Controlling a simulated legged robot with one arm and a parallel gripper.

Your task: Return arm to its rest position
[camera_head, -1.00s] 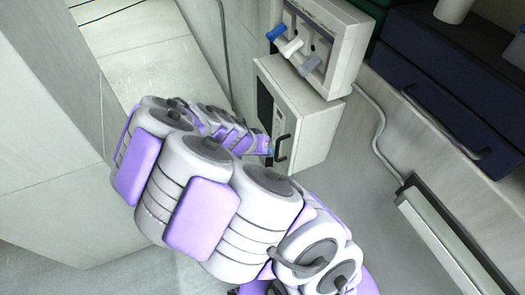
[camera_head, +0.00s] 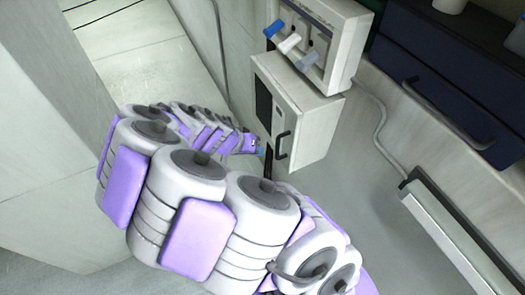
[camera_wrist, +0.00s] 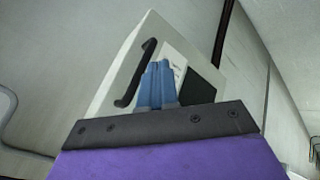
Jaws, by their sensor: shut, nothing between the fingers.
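My arm, white and purple, curves across the head view, and its far end reaches toward a white cabinet (camera_head: 305,120) on the wall. My gripper (camera_head: 261,151) is small there, a blue tip just left of the cabinet's lower edge. In the wrist view my gripper (camera_wrist: 158,72) shows two blue fingers pressed together, with nothing held. Behind them is the cabinet door (camera_wrist: 120,75) with its black handle (camera_wrist: 137,72). The door looks closed. I cannot tell the exact gap between fingertips and cabinet.
A panel with blue, white and grey levers (camera_head: 290,42) sits on top of the cabinet. A dark blue case (camera_head: 445,75) is at the upper right. A long pale fixture (camera_head: 455,245) lies at the lower right. A wall (camera_head: 45,120) stands to the left of my arm.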

